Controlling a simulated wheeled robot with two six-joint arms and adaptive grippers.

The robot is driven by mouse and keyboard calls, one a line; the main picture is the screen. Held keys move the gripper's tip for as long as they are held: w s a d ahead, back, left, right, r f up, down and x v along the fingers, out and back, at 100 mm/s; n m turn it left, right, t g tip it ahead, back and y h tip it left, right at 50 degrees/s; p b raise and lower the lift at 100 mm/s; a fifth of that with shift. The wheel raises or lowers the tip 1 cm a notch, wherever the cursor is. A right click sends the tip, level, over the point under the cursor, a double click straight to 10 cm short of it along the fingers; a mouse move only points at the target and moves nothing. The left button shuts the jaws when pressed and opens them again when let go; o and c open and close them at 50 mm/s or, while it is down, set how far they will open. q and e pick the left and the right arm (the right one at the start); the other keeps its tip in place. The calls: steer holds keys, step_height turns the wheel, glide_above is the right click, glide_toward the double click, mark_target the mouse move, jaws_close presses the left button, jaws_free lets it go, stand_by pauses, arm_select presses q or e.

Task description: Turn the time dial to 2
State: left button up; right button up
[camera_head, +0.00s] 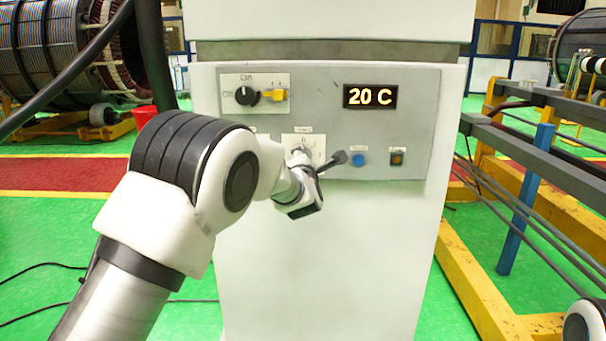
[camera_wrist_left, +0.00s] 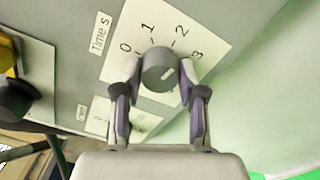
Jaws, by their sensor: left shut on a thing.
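The time dial (camera_wrist_left: 159,70) is a grey round knob on a white plate (camera_wrist_left: 140,20) marked "Time s", with the numbers 0, 1, 2 and 3 around it. In the left wrist view my left gripper (camera_wrist_left: 160,78) has one finger on each side of the knob and is shut on it. A short white mark shows on the knob's face; which number it points to I cannot tell. In the head view the dial's plate (camera_head: 291,141) shows at the front panel, and my left wrist and gripper hide most of the dial. My right gripper is not in view.
The grey panel (camera_head: 430,110) also holds a black knob (camera_head: 246,95), a yellow switch (camera_head: 275,95), a display (camera_head: 370,96) reading "20 C", a blue button (camera_head: 358,159) and an orange button (camera_head: 397,158). A railing (camera_head: 545,175) stands at right.

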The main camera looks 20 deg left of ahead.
arm_select(q)
steer(key=shift+f+n+b, duration=0.1)
steer(key=shift+n+b, duration=1)
steer(key=shift+b, duration=0.1)
steer(key=o, duration=1.1)
steer(key=shift+o, duration=0.2)
steer(key=shift+s, duration=0.1)
steer(key=v, duration=1.1)
steer(key=shift+s, duration=0.35)
steer(key=shift+d, duration=0.1)
